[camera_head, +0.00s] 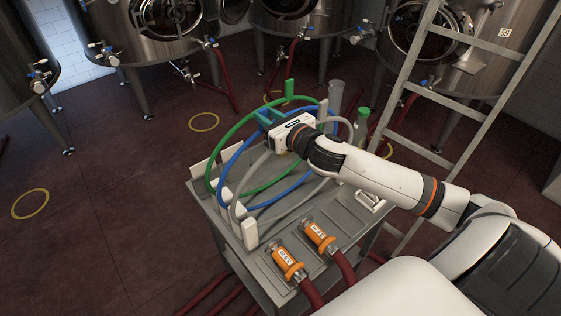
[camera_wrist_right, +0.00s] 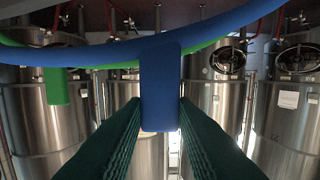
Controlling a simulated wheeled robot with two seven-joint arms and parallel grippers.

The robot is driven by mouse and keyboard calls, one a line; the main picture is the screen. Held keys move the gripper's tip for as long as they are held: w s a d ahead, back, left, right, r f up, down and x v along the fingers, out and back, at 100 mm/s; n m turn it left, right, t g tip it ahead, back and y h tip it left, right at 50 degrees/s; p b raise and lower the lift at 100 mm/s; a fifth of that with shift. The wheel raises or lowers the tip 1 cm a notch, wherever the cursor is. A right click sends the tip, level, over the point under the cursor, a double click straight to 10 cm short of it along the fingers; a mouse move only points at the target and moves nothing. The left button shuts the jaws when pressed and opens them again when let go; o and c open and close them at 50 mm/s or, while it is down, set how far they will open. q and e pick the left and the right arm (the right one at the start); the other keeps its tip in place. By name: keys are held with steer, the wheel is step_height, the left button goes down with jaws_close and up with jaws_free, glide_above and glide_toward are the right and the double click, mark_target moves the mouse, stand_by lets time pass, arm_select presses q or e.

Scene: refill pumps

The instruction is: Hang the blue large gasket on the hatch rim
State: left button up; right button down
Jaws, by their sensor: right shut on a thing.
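The blue large gasket (camera_head: 219,167) is a big ring standing in the rack on the grey cart, between a green ring and a grey ring. My right gripper (camera_head: 271,119) is at the top of the rings. In the right wrist view, its dark ribbed fingers (camera_wrist_right: 160,122) are shut on the blue tab (camera_wrist_right: 160,85) that hangs from the blue ring. The lower part of the gasket still sits among the rack's white holders. Round hatches with rims show on the steel tanks behind, one at upper right (camera_head: 424,30). My left gripper is out of view.
A green gasket (camera_head: 208,166) stands close beside the blue one. Two orange fittings (camera_head: 286,263) with red hoses lie on the cart top (camera_head: 257,268). A metal ladder (camera_head: 408,73) stands at right, before a tank. Red hoses cross the floor; the floor at left is mostly clear.

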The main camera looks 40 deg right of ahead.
step_height(320, 180, up, 41)
steer(key=p, duration=0.4)
steer(key=shift+p, duration=0.4)
stand_by(3.5)
